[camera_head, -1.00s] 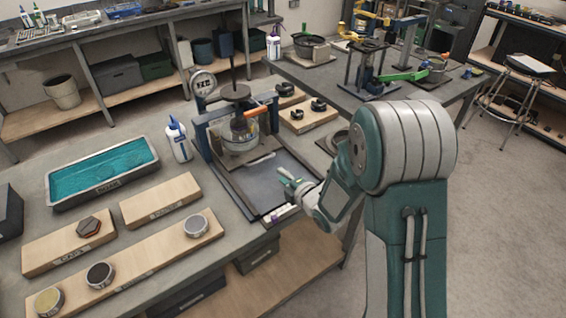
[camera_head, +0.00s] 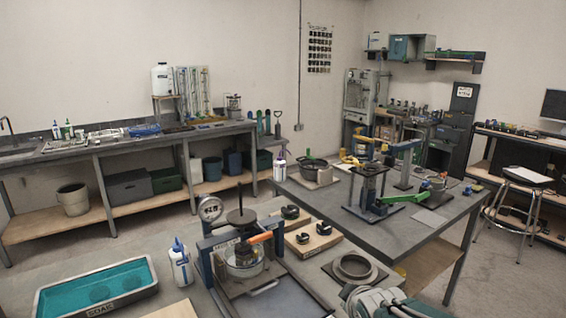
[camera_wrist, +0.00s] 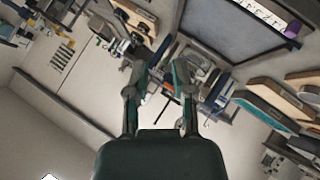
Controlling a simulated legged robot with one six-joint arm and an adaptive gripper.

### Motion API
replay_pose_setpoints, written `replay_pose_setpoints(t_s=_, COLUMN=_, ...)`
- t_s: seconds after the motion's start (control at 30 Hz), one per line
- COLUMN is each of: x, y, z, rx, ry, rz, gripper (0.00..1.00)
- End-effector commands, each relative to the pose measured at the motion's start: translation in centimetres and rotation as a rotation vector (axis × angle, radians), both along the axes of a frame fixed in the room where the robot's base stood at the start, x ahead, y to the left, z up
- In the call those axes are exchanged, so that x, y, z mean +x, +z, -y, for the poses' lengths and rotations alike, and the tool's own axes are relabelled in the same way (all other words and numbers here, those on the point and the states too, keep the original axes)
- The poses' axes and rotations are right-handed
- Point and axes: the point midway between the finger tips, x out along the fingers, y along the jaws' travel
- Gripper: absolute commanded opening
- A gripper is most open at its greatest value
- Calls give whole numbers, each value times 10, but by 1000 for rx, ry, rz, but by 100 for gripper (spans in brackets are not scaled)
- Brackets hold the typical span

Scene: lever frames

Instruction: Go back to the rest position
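My gripper (camera_wrist: 157,68) shows in the wrist view with its two fingers apart and nothing between them. The wrist view is tilted, with the benches at the top and the wall at lower left. In the head view only part of my arm (camera_head: 385,303) shows at the bottom edge, and the gripper itself is out of that picture. The press frame (camera_head: 207,262) with a lever and an orange-handled part stands on the near bench, to the left of my arm.
A teal soak tray (camera_head: 98,309) and a white bottle (camera_head: 181,266) stand left of the press. A ring-shaped part (camera_head: 354,268) lies right of it, close to my arm. A second bench (camera_head: 420,229) stands behind with lever fixtures. Open floor lies at right.

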Motion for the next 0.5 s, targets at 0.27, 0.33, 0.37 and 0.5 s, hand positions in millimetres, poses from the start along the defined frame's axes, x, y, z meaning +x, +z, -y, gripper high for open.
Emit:
replay_pose_setpoints(t_s=0.27, x=-96, y=30, z=18, rx=274, ry=-355, rz=-175, gripper=31)
replay_pose_setpoints(t_s=0.33, x=-121, y=33, z=19, rx=343, ry=-438, rz=-222, gripper=31)
replay_pose_setpoints(t_s=0.37, x=-132, y=34, z=19, rx=372, ry=-473, rz=-242, gripper=31)
replay_pose_setpoints(t_s=0.5, x=-174, y=37, z=17, rx=476, ry=-601, rz=-320, gripper=31)
